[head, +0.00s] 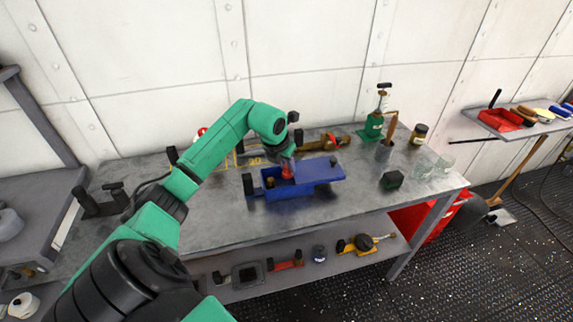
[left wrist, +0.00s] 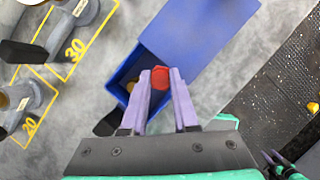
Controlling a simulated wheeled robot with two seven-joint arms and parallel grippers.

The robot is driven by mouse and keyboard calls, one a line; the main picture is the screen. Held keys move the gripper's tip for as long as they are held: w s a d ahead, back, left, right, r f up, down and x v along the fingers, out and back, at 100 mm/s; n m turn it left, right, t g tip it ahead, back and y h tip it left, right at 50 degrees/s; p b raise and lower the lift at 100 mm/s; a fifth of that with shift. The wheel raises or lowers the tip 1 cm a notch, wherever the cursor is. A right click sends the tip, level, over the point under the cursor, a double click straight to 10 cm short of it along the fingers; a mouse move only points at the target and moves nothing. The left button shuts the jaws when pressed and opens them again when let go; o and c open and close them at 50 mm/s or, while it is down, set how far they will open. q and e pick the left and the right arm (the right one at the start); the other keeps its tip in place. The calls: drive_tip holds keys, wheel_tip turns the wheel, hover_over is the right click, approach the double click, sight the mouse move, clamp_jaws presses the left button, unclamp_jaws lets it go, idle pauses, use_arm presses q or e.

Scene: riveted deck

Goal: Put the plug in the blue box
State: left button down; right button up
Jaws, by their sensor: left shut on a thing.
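The blue box (head: 310,188) stands on the metal bench. A flat blue panel, seemingly its lid (left wrist: 205,35), covers its right part and leaves the left end open. My left gripper (head: 287,168) is shut on a red plug (left wrist: 160,77), which also shows in the head view (head: 287,173). The gripper holds the plug over the open end of the box, close to the lid's edge. Its exact height above the box is hard to tell. A small brass-coloured thing (left wrist: 135,86) shows in the opening. My right gripper (left wrist: 277,160) seems to show small at the lower right corner.

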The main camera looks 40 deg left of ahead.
use_arm(q)
drive_tip(key=shift+s, duration=0.1)
idle(0.4)
drive_tip(key=shift+f, duration=0.25)
drive_tip(key=shift+f+b, duration=1.15)
drive_tip(key=shift+b, duration=0.05)
drive_tip(key=c, duration=0.6)
unclamp_jaws()
drive_tip(key=b+v, duration=0.2)
drive_tip(key=v, duration=1.2)
drive_tip(key=shift+r, duration=0.3)
drive_tip(key=shift+s, duration=0.1)
